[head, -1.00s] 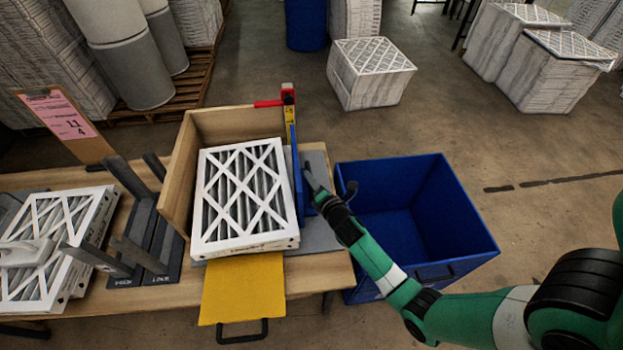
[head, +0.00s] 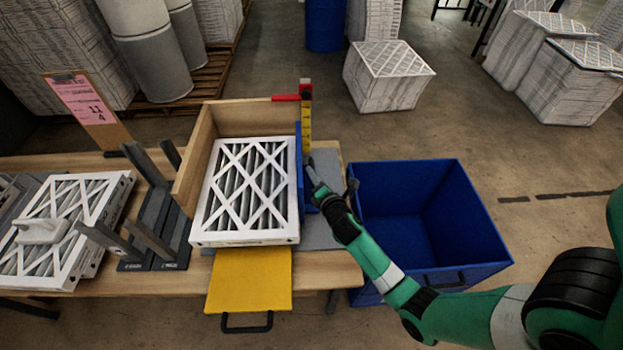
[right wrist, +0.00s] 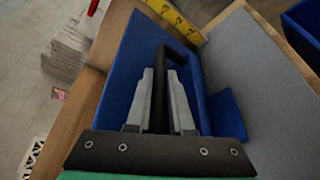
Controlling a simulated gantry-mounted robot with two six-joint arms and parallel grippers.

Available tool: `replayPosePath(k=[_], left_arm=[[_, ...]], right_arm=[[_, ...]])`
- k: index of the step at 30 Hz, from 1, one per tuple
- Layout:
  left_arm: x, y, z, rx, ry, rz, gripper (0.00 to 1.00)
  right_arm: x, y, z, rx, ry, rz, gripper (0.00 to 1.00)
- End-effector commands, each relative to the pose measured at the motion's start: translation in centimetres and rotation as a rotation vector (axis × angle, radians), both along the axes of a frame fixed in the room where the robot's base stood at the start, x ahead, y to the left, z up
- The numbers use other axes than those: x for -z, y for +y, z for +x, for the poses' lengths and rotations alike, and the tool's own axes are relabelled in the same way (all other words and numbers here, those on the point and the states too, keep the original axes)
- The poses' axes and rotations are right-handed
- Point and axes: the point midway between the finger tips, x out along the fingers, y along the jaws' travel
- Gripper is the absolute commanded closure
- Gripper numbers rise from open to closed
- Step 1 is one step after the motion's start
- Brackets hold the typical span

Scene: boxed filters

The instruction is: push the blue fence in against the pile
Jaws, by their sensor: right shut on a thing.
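The blue fence (head: 299,158) stands upright along the right side of the pile of white-framed filters (head: 248,190). No clear gap shows between them in the head view; the lower contact is hidden. The pile sits in the wooden corner (head: 196,150). My right gripper (head: 313,172) is at the fence's right side. In the right wrist view, its fingers (right wrist: 160,100) are shut on the fence's black handle (right wrist: 162,75), with the blue fence (right wrist: 125,70) behind. My left gripper is not in view.
A yellow board (head: 250,280) with a black handle sticks out in front. A yellow ruler (head: 306,125) with a red pointer stands behind the fence. A blue bin (head: 430,220) is at right. A dark slotted stand (head: 155,215) and more filters (head: 70,225) are at left.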

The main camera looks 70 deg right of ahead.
Motion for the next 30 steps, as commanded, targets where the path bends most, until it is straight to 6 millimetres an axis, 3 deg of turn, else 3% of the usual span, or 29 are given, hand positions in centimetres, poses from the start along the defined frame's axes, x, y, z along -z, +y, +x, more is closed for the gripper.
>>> replayPosePath(k=[4,5,7,20,30], left_arm=[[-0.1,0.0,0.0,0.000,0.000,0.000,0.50],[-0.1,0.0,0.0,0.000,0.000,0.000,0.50],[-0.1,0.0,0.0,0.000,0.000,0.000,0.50],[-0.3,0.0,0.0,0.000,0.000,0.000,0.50],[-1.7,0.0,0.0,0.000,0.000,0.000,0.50]], right_arm=[[0.0,0.3,0.2,-0.008,-0.002,0.002,1.00],[0.0,0.3,0.2,-0.008,-0.002,0.002,0.78],[0.0,0.3,0.2,-0.008,-0.002,0.002,0.68],[-0.2,0.6,-0.3,-0.006,0.000,0.002,0.68],[-1.7,5.6,-5.4,-0.010,0.002,0.002,0.68]])
